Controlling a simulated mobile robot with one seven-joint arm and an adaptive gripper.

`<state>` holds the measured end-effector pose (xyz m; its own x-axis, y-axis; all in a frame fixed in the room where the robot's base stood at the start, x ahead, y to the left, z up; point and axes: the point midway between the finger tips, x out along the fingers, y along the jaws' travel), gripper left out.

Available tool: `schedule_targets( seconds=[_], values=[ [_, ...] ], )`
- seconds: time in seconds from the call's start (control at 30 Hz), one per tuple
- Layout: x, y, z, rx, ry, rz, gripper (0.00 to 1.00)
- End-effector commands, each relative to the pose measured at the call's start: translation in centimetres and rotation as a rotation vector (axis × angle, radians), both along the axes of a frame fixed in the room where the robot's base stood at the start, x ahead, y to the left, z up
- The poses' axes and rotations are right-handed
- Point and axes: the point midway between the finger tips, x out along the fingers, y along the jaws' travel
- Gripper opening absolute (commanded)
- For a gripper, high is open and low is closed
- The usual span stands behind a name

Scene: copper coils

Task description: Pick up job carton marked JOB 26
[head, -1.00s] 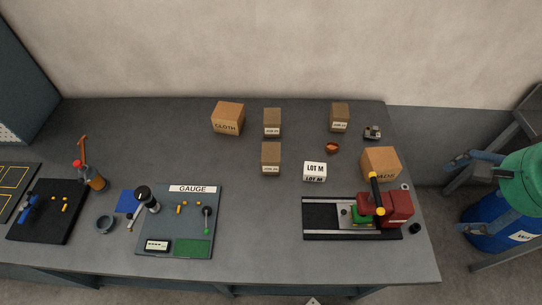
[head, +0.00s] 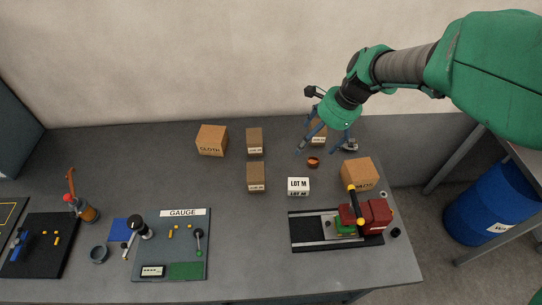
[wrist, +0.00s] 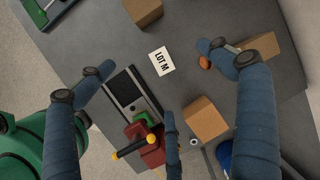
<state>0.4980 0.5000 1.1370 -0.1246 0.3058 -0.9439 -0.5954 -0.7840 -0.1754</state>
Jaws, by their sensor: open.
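Three small brown job cartons with white labels stand on the grey bench; their numbers are too small to read, so I cannot tell which is JOB 26. One (head: 255,140) is at the back middle, one (head: 256,178) in front of it, and one (head: 319,137) at the back right, partly hidden by my gripper. My gripper (head: 324,148) is open and empty, above the bench around the back-right carton. In the wrist view, that carton (wrist: 262,45) is partly behind a blue finger, and the front carton (wrist: 145,10) is at the top edge.
A CLOTH box (head: 211,141) stands left of the cartons. A LOT M block (head: 299,187), an orange bowl (head: 313,162), a larger brown box (head: 358,173) and a red vice (head: 372,215) are at right. A gauge board (head: 190,250) lies front left. Bench between is clear.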

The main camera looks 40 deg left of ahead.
Motion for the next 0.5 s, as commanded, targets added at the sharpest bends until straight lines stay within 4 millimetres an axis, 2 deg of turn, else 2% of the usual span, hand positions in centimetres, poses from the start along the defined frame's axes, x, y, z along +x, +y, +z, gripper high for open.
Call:
schedule_targets(
  seconds=[0.03,0.2,0.3,0.5],
  values=[
    [-0.7,2.0,-1.0,-0.007,0.028,-0.010,0.92],
    [-2.9,7.6,-4.6,-0.031,0.112,-0.065,0.92],
    [-4.1,10.0,-6.3,-0.044,0.151,-0.095,0.92],
    [-5.6,12.5,-8.4,-0.062,0.191,-0.127,0.92]
  ],
)
